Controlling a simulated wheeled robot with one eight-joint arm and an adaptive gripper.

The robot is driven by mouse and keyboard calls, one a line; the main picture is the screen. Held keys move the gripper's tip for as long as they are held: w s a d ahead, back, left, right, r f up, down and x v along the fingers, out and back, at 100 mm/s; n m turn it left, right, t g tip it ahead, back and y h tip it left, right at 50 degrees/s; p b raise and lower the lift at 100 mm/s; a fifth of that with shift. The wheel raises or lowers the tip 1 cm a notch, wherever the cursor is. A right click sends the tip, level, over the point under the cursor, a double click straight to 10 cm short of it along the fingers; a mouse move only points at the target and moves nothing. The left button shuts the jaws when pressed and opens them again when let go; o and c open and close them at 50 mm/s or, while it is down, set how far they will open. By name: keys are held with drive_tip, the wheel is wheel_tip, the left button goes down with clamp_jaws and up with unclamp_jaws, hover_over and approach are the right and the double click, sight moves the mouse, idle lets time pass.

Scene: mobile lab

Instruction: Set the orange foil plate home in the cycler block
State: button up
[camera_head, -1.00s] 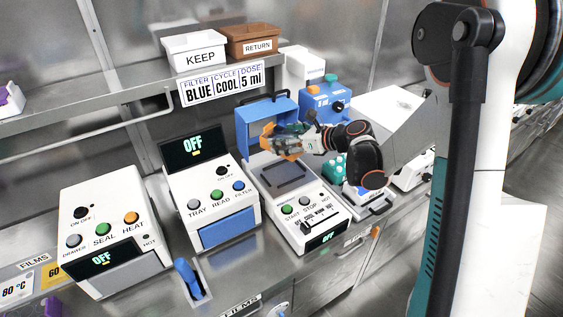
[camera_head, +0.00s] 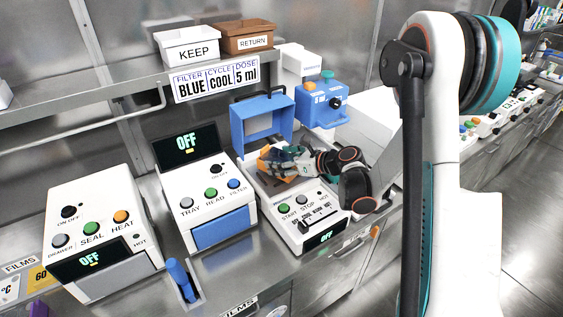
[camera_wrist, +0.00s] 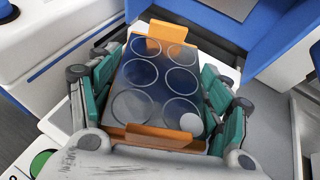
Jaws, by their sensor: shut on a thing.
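The orange foil plate (camera_wrist: 155,78) has several round wells under a clear top and an orange tab at each end. My gripper (camera_wrist: 158,92) is shut on it, teal fingers along both long sides. In the head view the plate (camera_head: 268,166) and my gripper (camera_head: 284,165) are low over the cycler's block. The cycler (camera_head: 309,226) is the white machine with START and STOP buttons, an OFF display and its blue lid (camera_head: 241,127) raised. The block is mostly hidden by my gripper and the plate. I cannot tell whether the plate touches it.
The raised lid stands close behind my gripper. The reader (camera_head: 205,195) is left of the cycler, with the sealer (camera_head: 104,234) further left. A blue box (camera_head: 322,104) is behind right. KEEP (camera_head: 187,47) and RETURN (camera_head: 248,40) bins sit on the shelf above a sign reading BLUE, COOL, 5 ml.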

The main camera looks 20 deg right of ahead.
drive_tip(key=shift+f+b, duration=0.25)
drive_tip(key=shift+b, duration=0.05)
drive_tip(key=o, duration=1.2)
drive_tip(key=shift+r, duration=0.2)
drive_tip(key=shift+r+p, duration=0.2)
drive_tip(key=shift+p, duration=0.25)
drive_tip(key=p+v, duration=0.2)
drive_tip(key=v, duration=1)
